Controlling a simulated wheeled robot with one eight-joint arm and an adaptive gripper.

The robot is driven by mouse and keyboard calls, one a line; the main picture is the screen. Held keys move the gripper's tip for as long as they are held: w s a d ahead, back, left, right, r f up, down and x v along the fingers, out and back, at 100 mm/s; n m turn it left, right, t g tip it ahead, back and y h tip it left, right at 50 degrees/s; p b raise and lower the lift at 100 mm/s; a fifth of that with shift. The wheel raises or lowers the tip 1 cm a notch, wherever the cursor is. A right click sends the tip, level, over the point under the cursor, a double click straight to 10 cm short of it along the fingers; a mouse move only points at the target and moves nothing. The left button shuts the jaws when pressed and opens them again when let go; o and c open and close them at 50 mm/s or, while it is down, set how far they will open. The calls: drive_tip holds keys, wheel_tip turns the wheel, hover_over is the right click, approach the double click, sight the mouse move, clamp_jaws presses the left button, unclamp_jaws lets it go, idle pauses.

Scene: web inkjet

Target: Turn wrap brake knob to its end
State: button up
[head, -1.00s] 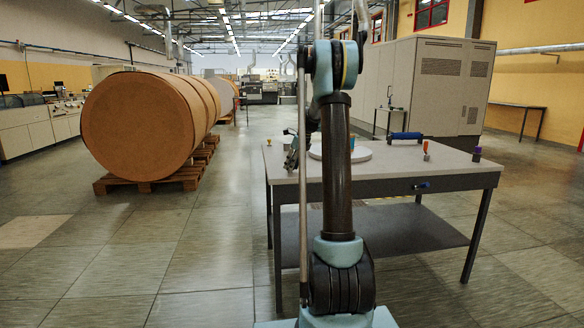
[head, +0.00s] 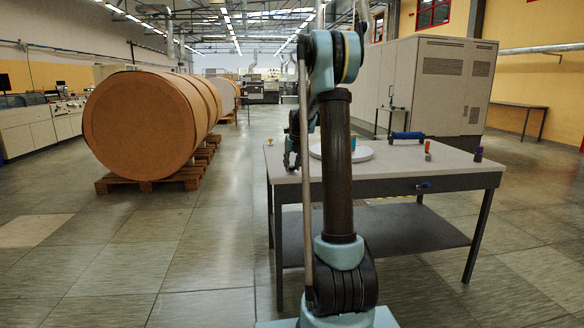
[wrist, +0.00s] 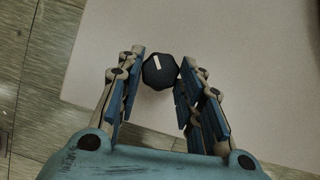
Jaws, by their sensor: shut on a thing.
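In the wrist view, the brake knob (wrist: 152,75) is dark and many-sided, with a white mark running toward the upper left. My gripper (wrist: 160,68) has one blue-padded finger on each side of it and is shut on it. The knob sits over the pale tabletop (wrist: 215,50). In the head view, my gripper (head: 291,158) is at the left end of the table, partly behind my own arm. The knob cannot be made out there.
Large brown rolls (head: 135,125) lie on pallets at left. The floor between is clear.

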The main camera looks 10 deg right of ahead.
drive_tip(key=shift+w, duration=0.1)
idle(0.5)
drive_tip(key=o, duration=1.1)
drive_tip(key=v, duration=1.2)
drive_tip(key=shift+w+a, duration=0.1)
drive_tip(key=shift+a, duration=0.05)
